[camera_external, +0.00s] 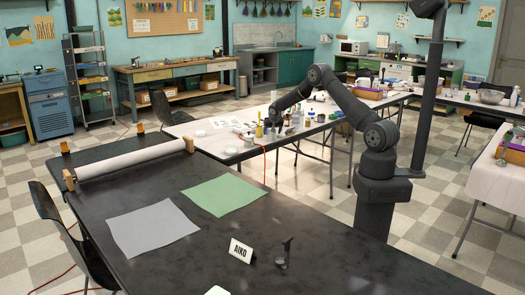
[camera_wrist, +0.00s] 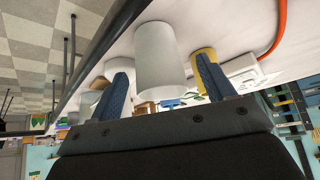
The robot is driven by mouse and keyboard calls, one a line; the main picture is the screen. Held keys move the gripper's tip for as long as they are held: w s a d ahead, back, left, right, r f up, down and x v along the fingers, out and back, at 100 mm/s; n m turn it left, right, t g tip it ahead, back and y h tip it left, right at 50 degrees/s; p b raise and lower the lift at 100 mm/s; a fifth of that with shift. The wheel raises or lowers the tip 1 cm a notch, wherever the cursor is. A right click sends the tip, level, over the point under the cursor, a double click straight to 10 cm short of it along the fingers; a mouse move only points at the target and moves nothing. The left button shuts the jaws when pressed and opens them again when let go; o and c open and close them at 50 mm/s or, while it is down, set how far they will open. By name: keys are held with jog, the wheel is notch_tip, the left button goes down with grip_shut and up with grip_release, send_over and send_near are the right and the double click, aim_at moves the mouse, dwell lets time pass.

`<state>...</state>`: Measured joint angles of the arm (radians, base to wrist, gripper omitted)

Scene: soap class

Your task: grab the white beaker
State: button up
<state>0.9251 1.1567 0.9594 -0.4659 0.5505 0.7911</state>
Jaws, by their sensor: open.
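The white beaker (camera_wrist: 157,58) is a plain pale cylinder in the middle of the wrist view, on the white table. My gripper (camera_wrist: 163,68) is open, with one blue finger to the left of the beaker and one to the right in that view. No finger visibly touches the beaker. In the external view my gripper (camera_external: 274,120) is low over the cluttered white table, and it is small there. I cannot pick out the beaker for sure among the small items in that view.
In the wrist view, another whitish round vessel (camera_wrist: 117,67) is partly behind the left finger. A yellow object (camera_wrist: 206,55) is partly behind the right finger. An orange cable (camera_wrist: 281,28) runs nearby. The dark table (camera_external: 160,262) in front holds grey and green sheets.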

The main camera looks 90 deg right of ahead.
jog(key=shift+x, duration=1.4)
jog(key=c, duration=1)
jog(key=shift+r, duration=0.15)
jog(key=shift+c, duration=0.2)
